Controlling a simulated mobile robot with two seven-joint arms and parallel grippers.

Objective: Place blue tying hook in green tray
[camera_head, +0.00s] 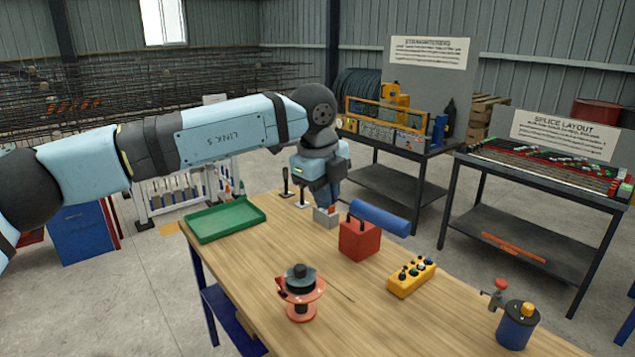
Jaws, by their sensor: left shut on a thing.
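My left gripper (327,216) points down at the table's far edge, right of the green tray, with its grey tips low near the tabletop. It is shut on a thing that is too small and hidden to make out. The green tray (226,237) lies empty at the table's far left corner. I cannot clearly make out the blue tying hook. Two dark-handled upright items (285,182) stand left of the gripper. A blue cylinder (380,217) lies just right of the gripper. My right gripper is not in view.
A red block with a black handle (358,241) stands close in front of the gripper. A yellow button box (411,279), an orange spool (301,304) and a blue canister (517,326) stand nearer. Bare wooden tabletop (285,250) lies between tray and red block.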

